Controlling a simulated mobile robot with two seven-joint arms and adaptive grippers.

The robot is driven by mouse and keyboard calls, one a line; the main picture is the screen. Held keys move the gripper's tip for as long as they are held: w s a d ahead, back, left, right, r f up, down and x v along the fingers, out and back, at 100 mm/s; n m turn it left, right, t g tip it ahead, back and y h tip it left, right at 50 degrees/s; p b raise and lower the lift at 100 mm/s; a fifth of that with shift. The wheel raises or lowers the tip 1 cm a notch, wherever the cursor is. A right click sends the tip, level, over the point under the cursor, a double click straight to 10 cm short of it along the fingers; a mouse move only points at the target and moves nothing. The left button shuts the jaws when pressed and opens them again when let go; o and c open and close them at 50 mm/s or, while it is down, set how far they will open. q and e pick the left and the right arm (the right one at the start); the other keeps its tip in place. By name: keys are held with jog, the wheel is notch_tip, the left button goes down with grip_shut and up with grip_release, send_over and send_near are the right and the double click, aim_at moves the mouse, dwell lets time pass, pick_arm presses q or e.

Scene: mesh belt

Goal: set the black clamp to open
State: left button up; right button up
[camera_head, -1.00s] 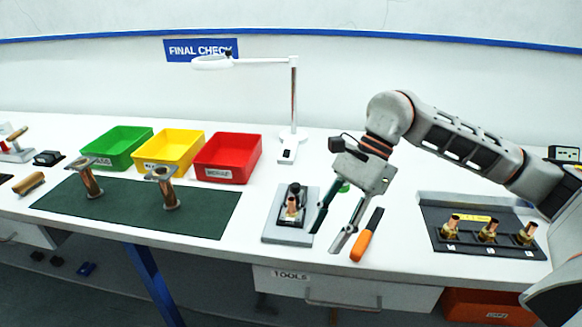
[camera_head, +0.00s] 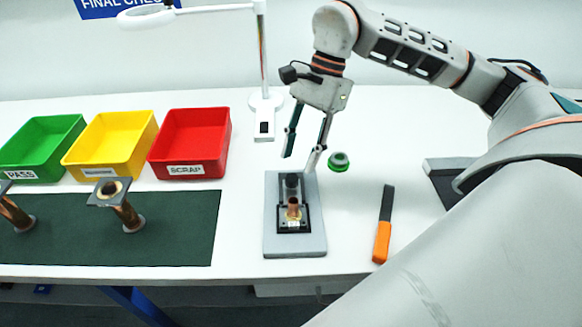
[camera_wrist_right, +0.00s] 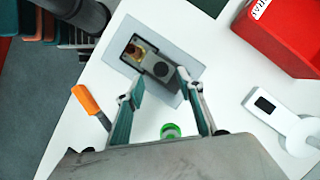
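The black clamp (camera_head: 291,184) stands on a grey base plate (camera_head: 312,238) on the white table. It has a dark rounded top, and a copper fitting (camera_head: 294,209) sits in a black holder just in front of it. Whether the clamp is open or closed I cannot tell. My left gripper is out of view.
A lamp base (camera_head: 265,120) stands behind. Red (camera_head: 188,170), yellow and green bins and a dark green mat (camera_head: 180,240) lie to the left.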

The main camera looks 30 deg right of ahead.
aim_at(292, 177)
jog(key=shift+x, duration=2.55)
grip_shut()
